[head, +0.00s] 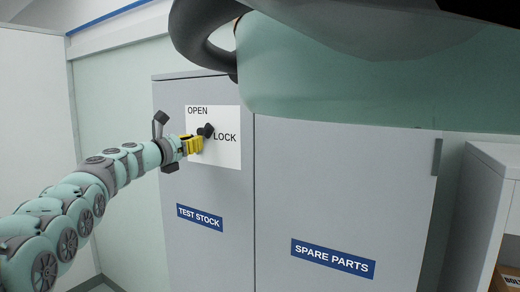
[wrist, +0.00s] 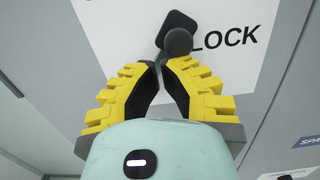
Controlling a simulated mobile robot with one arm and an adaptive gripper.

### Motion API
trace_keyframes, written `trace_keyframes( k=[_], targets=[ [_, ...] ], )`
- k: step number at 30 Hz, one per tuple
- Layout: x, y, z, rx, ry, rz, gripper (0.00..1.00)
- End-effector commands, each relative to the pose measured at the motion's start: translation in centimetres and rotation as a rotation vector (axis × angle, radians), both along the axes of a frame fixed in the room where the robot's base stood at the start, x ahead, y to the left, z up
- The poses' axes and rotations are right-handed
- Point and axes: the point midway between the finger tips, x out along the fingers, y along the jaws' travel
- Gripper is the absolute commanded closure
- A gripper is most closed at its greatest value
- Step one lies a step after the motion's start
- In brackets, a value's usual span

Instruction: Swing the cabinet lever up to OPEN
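The grey cabinet (head: 190,250) has a white plate (head: 230,158) on its left door, marked OPEN at the top and LOCK at the right. The small black lever (head: 206,131) sits on this plate, left of the word LOCK and below OPEN. In the wrist view the lever's round dark knob (wrist: 178,42) shows just beyond the fingertips, slightly right of them. Whether a tip touches the lever I cannot tell.
The right door is labelled SPARE PARTS (head: 333,258), the left one TEST STOCK (head: 200,217). A white shelf unit (head: 485,190) with a box (head: 508,278) stands at the right. A pale wall lies left of the cabinet. My own arm parts cover the top of the head view.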

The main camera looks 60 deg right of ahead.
Motion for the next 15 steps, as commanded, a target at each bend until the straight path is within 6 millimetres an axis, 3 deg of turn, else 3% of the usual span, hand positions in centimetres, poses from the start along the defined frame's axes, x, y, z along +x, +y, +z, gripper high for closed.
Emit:
trace_keyframes(
  k=[10, 15],
  targets=[
    [0.0, 0.1, -0.1, 0.000, 0.000, 0.000, 1.00],
    [0.2, 0.3, -1.8, -0.001, 0.004, 0.002, 1.00]
  ],
)
